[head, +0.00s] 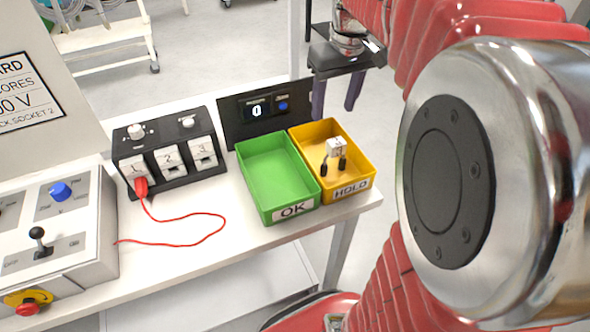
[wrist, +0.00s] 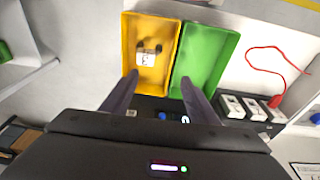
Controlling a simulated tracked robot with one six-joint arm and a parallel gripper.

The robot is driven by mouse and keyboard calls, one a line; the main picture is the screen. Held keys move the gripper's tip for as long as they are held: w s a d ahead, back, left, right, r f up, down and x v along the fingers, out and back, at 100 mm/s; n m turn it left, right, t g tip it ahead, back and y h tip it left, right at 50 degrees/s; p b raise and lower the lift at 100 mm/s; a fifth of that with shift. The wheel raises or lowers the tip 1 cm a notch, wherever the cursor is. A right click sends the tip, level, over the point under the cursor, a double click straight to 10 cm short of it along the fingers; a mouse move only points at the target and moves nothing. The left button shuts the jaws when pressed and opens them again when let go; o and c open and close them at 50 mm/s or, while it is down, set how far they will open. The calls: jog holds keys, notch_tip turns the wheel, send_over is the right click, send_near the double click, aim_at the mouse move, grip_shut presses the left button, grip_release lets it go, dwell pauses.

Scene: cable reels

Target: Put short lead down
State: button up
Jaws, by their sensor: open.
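The short lead (head: 337,148), a small white-tagged piece with two black ends, lies in the yellow HOLD tray (head: 357,160). It also shows in the wrist view (wrist: 146,58), inside the yellow tray (wrist: 131,30), apart from my fingers. My gripper (head: 336,108) is open and empty, behind and above the trays in the head view. In the wrist view its two dark fingers (wrist: 160,80) are spread apart with nothing between them. The green OK tray (head: 262,207) stands beside the yellow one and is empty.
A black socket block (head: 170,183) numbered 1 to 3 stands left of the trays. A red lead (head: 190,245) is plugged into socket 1 and loops across the bench. A black counter panel (head: 233,128) reading 0 stands behind the trays. A control box (head: 100,255) is at left.

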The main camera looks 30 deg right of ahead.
jog(key=s+a+f+t, duration=0.1)
jog(key=s+a+f, duration=0.1)
jog(key=s+a, duration=0.4)
jog(key=s+a+f+t, duration=0.2)
jog(key=s+a, duration=0.5)
jog(key=a, duration=0.5)
jog(key=shift+a+f+n+t, duration=0.15)
jog(key=shift+f+n+t, duration=0.15)
jog(key=shift+f, duration=0.35)
dwell(1.0)
